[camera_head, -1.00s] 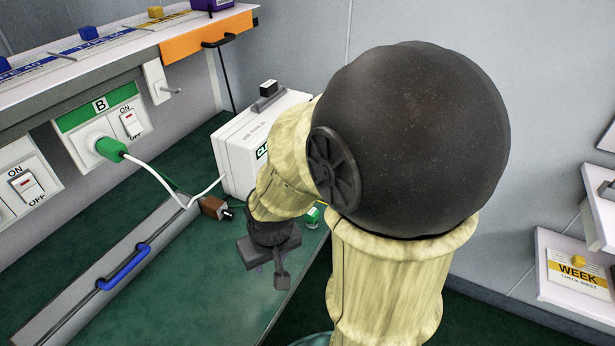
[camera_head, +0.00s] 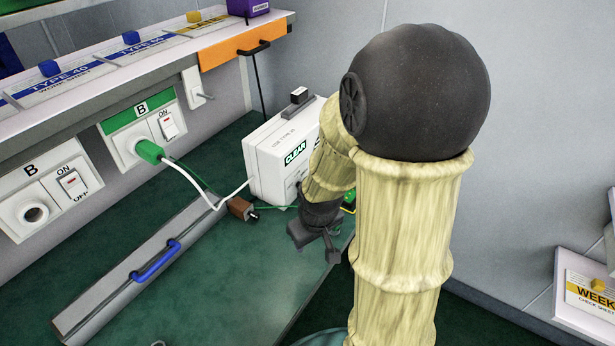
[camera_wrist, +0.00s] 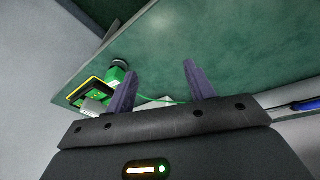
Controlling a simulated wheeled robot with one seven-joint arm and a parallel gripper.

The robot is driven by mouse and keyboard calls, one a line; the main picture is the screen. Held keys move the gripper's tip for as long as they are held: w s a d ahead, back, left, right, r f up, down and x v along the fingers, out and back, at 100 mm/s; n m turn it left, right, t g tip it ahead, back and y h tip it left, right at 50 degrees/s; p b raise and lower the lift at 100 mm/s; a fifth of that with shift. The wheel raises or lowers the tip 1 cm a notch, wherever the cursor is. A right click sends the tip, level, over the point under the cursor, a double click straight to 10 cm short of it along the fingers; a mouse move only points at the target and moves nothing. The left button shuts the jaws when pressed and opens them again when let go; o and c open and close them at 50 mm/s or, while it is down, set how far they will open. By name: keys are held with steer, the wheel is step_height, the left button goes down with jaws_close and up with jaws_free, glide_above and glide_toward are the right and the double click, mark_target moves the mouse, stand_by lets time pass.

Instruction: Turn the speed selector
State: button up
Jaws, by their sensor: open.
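A white box (camera_head: 268,160) with a green CLEAR label stands on the green bench top beside the wall. No speed selector can be made out for certain; my arm hides part of the box's front. My gripper (camera_head: 326,247) points down in front of the box, over the bench near its right edge. In the wrist view my gripper (camera_wrist: 160,70) has its two fingers wide apart, with nothing between them but bench top and a thin green cable behind. A green part with a black round top (camera_wrist: 119,64) is left of the left finger, beside a yellow-and-black piece (camera_wrist: 84,92).
A brown block (camera_head: 241,208) with cables lies left of the box. A green plug (camera_head: 150,151) sits in a wall socket with a switch. A grey rail with a blue handle (camera_head: 157,261) runs along the bench. A shelf (camera_head: 100,75) overhangs at upper left.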

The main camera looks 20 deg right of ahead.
steer(key=w+d+r+n+t+y+p, duration=0.4)
steer(key=d+r+p, duration=0.4)
steer(key=p, duration=0.8)
steer(key=w+d+n+t, duration=0.1)
steer(key=w+d, duration=0.1)
steer(key=d, duration=0.1)
steer(key=shift+w+d+r+n, duration=0.25)
steer(key=shift+w+d+n, duration=0.05)
steer(key=shift+w+d, duration=0.1)
steer(key=shift+t, duration=0.3)
steer(key=x, duration=1.7)
steer(key=shift+w+a+f, duration=0.1)
steer(key=shift+a+f, duration=0.1)
steer(key=c, duration=1)
